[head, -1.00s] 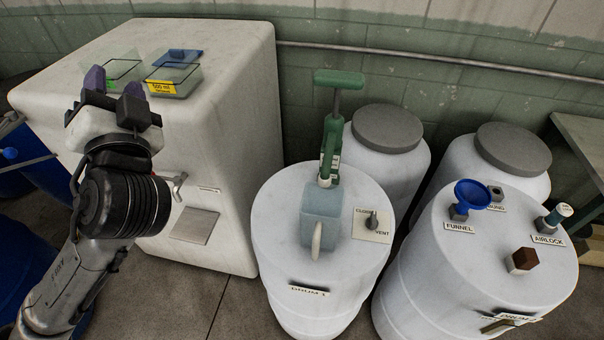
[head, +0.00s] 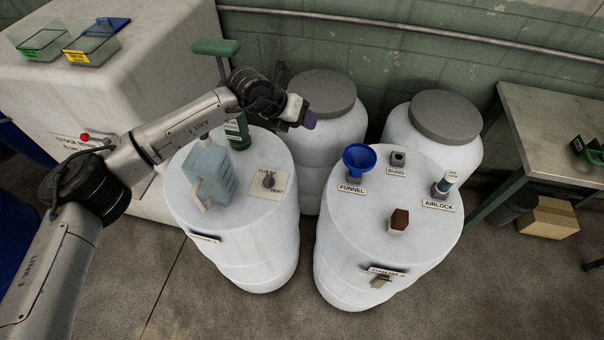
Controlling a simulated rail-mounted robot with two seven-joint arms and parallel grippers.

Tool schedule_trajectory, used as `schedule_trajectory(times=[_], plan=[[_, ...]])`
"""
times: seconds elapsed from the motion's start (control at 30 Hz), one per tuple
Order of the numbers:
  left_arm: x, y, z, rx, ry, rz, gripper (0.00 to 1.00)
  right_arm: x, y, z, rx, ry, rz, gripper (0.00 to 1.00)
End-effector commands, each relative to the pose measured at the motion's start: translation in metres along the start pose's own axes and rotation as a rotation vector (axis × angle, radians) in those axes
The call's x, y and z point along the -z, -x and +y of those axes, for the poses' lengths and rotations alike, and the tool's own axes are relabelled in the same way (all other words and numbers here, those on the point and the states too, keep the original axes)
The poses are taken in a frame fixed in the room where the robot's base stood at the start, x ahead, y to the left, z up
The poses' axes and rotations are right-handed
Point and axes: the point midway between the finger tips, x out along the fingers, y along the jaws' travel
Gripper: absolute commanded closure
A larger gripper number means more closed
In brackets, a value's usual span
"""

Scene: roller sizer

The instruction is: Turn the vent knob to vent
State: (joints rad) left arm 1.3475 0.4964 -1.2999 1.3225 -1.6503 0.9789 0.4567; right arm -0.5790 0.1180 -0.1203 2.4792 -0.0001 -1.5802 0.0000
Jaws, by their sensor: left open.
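The vent knob (head: 268,180) is a small dark grey knob on a cream plate (head: 262,193) marked CLOSED and VENT. It sits on the top of the left front white drum (head: 250,235). I cannot tell its exact pointer direction. My left gripper (head: 306,115) is open and empty. It hangs above and behind the knob, up and to the right of it in the picture, and apart from it. The arm crosses in front of the green pump (head: 236,132) on that drum. My right gripper is not in view.
A clear blue-grey jug (head: 210,175) stands on the same drum beside the plate. The right drum (head: 340,240) carries a blue funnel (head: 360,158), a bung (head: 397,160) and an airlock (head: 444,184). Grey-lidded drums (head: 318,92) stand behind. A green-framed table (head: 555,110) is at right.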

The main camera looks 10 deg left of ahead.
Motion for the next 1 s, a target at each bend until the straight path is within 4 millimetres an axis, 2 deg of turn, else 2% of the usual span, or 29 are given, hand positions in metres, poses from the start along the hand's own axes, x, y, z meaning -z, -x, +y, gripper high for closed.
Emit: schedule_trajectory(times=[0.03,0.1,0.2,0.4,0.53,0.77,1.0], plan=[[0.011,0.001,0.016,-0.081,0.015,0.074,0.6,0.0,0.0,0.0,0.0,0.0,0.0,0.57],[0.027,0.006,0.034,-0.188,0.037,0.173,0.6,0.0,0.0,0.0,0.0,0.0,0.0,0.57],[0.046,0.015,0.052,-0.315,0.072,0.293,0.6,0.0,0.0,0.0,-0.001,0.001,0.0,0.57],[0.073,0.034,0.068,-0.468,0.157,0.459,0.6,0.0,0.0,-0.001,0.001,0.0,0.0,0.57],[0.082,0.04,0.072,-0.516,0.205,0.506,0.6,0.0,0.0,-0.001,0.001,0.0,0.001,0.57],[0.092,0.023,0.08,-0.521,0.234,0.496,0.6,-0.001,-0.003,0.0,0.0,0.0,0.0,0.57],[0.115,-0.011,0.099,-0.518,0.233,0.496,0.6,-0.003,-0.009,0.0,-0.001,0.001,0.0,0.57]])
